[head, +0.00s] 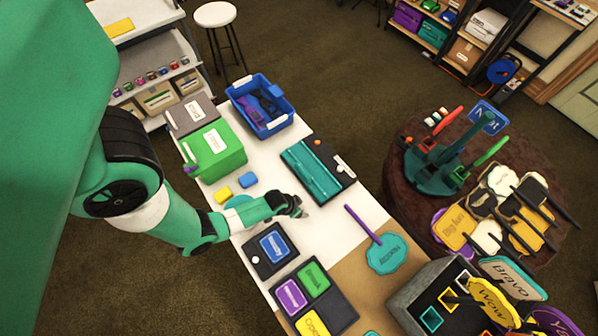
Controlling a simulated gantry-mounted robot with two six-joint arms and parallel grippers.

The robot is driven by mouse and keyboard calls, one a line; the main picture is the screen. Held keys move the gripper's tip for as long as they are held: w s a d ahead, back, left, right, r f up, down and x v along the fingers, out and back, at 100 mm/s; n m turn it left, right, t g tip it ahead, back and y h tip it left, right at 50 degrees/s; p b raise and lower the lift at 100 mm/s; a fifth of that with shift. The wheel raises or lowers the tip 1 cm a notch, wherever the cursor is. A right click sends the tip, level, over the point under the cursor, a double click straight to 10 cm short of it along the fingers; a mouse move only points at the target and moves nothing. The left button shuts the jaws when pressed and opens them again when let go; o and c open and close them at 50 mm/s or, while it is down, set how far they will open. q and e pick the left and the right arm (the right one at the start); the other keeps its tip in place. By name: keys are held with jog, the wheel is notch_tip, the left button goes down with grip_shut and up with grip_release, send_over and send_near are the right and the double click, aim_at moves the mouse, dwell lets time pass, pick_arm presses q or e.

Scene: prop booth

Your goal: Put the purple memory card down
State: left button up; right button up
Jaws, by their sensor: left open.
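A purple card (292,297) with a white label lies in a dark multi-slot board at the lower middle of the head view, beside a green card (314,279) and a yellow card (312,325). My left gripper (298,207) is open above the white table, up and away from the purple card. I see nothing between its fingers. The fingers are small and dark in this view. My right gripper is out of view.
A dark board with a blue card (273,246) lies just below my left gripper. A teal case (311,172), a green box (214,152), a blue bin (261,105) and small yellow (223,195) and blue blocks (248,180) stand around. A teal paddle sign (386,254) lies right.

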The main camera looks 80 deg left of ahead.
pick_arm(q)
jog(key=p+v, duration=0.5)
jog(key=v, duration=0.7)
jog(key=shift+w+r, duration=0.1)
